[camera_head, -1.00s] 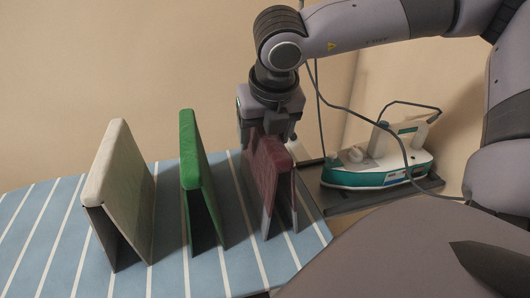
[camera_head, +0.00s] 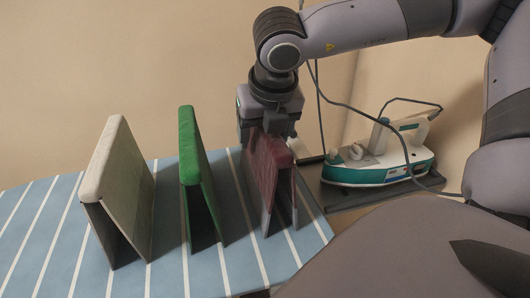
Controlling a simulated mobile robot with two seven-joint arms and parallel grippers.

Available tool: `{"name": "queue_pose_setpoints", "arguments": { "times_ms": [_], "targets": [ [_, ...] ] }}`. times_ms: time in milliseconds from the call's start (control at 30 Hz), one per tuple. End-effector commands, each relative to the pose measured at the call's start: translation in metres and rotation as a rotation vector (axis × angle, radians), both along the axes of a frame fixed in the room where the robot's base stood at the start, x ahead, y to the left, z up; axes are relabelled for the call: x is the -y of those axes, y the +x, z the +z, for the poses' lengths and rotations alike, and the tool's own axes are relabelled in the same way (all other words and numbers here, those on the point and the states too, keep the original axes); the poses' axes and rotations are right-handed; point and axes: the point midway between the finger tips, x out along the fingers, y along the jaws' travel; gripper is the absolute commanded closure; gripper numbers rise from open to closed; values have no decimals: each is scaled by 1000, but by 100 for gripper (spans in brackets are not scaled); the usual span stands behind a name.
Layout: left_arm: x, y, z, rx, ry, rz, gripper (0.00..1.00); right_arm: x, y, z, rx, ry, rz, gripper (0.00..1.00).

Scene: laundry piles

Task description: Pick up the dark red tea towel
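The dark red tea towel (camera_head: 264,175) stands folded like a tent at the right end of the striped ironing board (camera_head: 62,240). My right gripper (camera_head: 267,133) points down at the towel's top fold. Its fingers are at the fold, partly hidden by the towel and the gripper body. I cannot tell whether they are closed on the cloth. The towel's lower edges appear to rest on the board. My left gripper is out of view.
A green folded cloth (camera_head: 193,150) and a cream folded cloth (camera_head: 110,165) stand to the left, with gaps between them. A teal and white iron (camera_head: 375,170) with a cord sits on a grey rest (camera_head: 345,199) at the right. A beige wall is behind.

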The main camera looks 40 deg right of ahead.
Motion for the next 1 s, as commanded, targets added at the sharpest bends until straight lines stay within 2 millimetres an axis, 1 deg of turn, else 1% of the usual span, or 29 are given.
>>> {"name": "queue_pose_setpoints", "arguments": {
  "times_ms": [567, 900, 967, 1000],
  "targets": [
    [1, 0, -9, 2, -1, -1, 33, 0, 0, -3, 0, 0, -1, 32],
    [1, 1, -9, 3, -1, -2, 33, 0, 0, -3, 0, 0, -1, 32],
    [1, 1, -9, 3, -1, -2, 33, 0, 0, -3, 0, 0, -1, 52],
    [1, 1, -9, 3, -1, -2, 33, 0, 0, -3, 0, 0, -1, 65]
  ]
}}
